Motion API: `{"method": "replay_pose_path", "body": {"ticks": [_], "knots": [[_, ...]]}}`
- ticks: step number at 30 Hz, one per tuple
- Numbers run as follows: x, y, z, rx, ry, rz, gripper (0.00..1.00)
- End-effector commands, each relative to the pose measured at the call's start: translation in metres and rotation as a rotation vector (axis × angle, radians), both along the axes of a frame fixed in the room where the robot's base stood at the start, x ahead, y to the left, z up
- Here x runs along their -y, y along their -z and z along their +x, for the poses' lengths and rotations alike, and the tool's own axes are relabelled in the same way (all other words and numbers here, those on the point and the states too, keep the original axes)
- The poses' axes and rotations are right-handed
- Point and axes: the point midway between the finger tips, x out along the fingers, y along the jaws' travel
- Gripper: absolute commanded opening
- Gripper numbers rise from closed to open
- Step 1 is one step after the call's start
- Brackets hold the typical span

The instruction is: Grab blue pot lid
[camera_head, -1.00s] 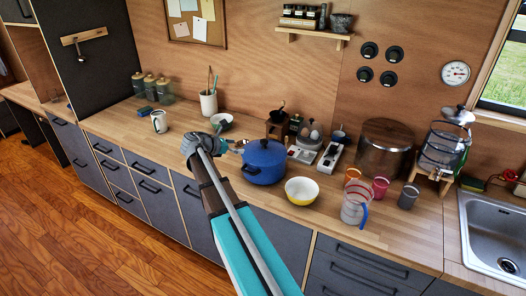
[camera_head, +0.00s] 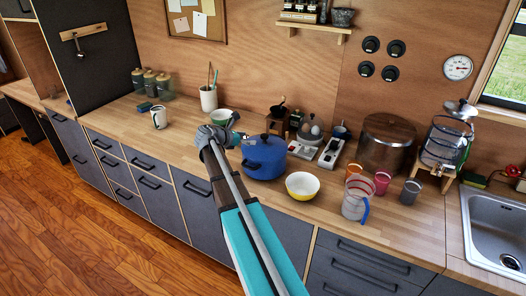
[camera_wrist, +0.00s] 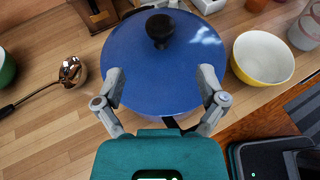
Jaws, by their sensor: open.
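The blue pot (camera_head: 262,160) stands on the wooden counter with its blue lid (camera_head: 264,146) on top. In the wrist view the lid (camera_wrist: 180,62) fills the upper middle, and its dark round knob (camera_wrist: 160,30) stands up near the top edge. My gripper (camera_head: 238,135) is at the left side of the pot in the head view. In the wrist view my gripper (camera_wrist: 163,85) is open, its two fingers spread over the near part of the lid, with the knob ahead between them. Nothing is held. Whether the fingers touch the lid cannot be told.
A yellow bowl (camera_head: 302,185) stands close to the right of the pot. A ladle (camera_wrist: 50,88) lies to its left in the wrist view. A green bowl (camera_head: 221,117) and a grinder (camera_head: 279,122) stand behind. The counter's left part has free room.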

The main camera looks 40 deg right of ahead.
Motion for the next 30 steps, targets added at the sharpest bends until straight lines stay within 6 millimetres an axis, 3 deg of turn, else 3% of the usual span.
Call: {"method": "replay_pose_path", "body": {"ticks": [7,23,30], "knots": [[0.029,0.013,-0.002,-0.001,0.002,0.000,0.91],[0.036,0.015,-0.003,0.000,0.001,0.000,0.91],[0.056,0.025,-0.007,0.000,0.004,0.000,0.91]]}}
